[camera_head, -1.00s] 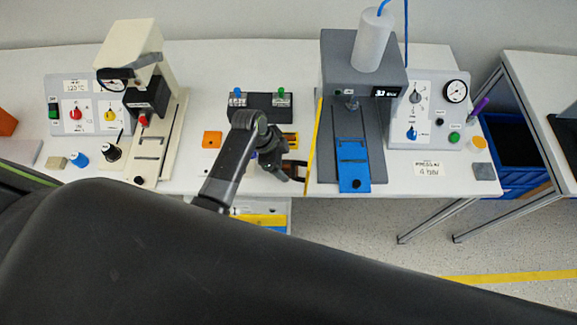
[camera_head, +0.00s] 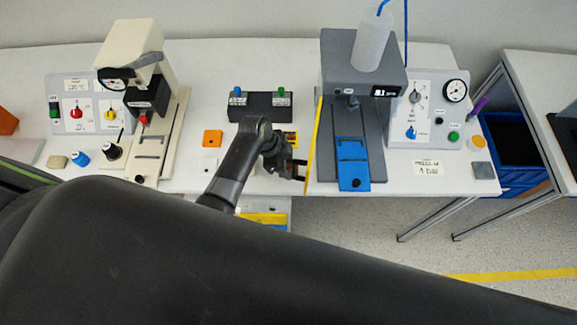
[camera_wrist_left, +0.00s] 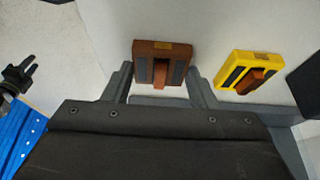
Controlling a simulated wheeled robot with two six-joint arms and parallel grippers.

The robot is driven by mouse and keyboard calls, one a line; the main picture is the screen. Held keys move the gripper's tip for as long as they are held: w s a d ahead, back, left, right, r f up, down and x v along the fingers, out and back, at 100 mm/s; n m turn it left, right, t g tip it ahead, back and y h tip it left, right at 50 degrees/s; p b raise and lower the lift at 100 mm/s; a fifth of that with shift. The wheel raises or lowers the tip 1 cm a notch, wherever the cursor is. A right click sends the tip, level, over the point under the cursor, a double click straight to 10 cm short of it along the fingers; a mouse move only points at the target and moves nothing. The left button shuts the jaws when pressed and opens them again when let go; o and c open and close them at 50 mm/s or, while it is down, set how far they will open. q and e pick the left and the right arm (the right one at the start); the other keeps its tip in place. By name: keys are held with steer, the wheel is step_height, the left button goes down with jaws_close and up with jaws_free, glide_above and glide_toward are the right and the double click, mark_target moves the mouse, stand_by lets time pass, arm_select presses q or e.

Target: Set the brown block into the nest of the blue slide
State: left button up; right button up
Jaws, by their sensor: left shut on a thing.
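The brown block (camera_wrist_left: 146,71), with two dark stripes on it, sits between the fingertips of my left gripper (camera_wrist_left: 160,74) in the left wrist view. The gripper is shut on it. In the head view my left gripper (camera_head: 299,169) is just left of the yellow strip beside the grey press, and the block is hard to make out there. The blue slide (camera_head: 352,174) lies on the press base, right of the gripper. Its nest is the recess in its upper part. Part of the slide (camera_wrist_left: 18,140) shows in the left wrist view. My right gripper is not in view.
A yellow block (camera_wrist_left: 229,66) lies beside the brown one in the left wrist view. The grey press (camera_head: 335,75) rises behind the slide. A yellow strip (camera_head: 314,145) runs along its left edge. An orange block (camera_head: 212,138) lies left of my arm.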

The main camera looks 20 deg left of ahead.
arm_select(q)
steer(key=shift+r, duration=0.1)
step_height(320, 180, up, 25)
steer(key=p, duration=0.6)
step_height(320, 180, down, 14)
steer(key=b, duration=1.4)
steer(key=shift+f+b, duration=0.2)
steer(key=shift+b, duration=0.1)
